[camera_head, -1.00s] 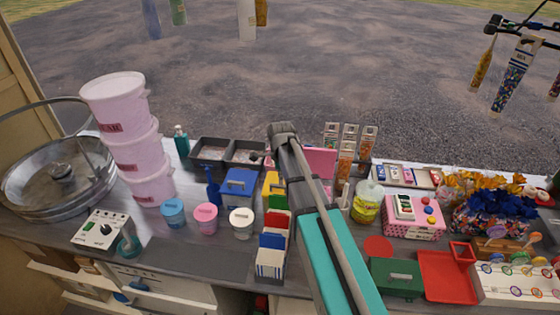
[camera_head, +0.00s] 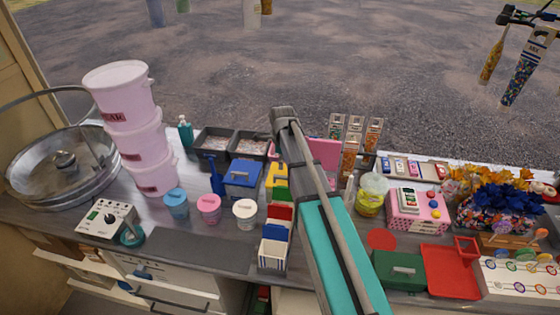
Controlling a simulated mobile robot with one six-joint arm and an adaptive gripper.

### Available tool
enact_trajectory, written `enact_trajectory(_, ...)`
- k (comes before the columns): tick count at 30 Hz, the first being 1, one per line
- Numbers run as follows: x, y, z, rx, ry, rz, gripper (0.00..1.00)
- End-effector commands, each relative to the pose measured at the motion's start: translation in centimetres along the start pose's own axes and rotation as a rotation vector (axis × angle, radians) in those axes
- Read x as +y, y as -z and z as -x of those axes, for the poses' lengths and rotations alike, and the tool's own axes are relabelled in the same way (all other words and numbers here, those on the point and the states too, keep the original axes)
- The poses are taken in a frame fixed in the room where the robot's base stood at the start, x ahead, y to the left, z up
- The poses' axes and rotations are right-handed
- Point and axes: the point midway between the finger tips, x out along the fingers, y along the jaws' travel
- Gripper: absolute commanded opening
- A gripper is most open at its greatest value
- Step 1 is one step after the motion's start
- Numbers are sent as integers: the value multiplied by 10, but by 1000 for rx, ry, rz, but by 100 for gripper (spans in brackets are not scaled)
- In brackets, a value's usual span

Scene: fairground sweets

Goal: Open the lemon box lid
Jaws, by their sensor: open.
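A yellow box (camera_head: 275,180), which I take to be the lemon box, stands near the middle of the counter, just right of a blue lidded box (camera_head: 243,178). Only its left part shows. My arm covers the rest, so I cannot tell how its lid sits. My arm rises from the bottom right and bends at a grey joint above and behind the yellow box. My gripper cannot be made out; the arm hides that area.
A pink panel (camera_head: 323,152) stands upright right of my arm. Red, blue and white striped cartons (camera_head: 273,255) stand before the yellow box. Dark trays (camera_head: 215,142) lie behind the blue box. Pink buckets (camera_head: 135,140) are stacked left. A green box (camera_head: 400,270) stands front right.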

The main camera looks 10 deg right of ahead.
Motion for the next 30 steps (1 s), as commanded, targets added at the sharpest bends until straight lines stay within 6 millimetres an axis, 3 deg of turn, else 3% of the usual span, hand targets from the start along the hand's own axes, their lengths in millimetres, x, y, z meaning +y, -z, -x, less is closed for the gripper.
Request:
enact_trajectory(21,-1,2,-67,1,-1,-2,49)
enact_trajectory(30,-1,2,-81,0,0,-2,49)
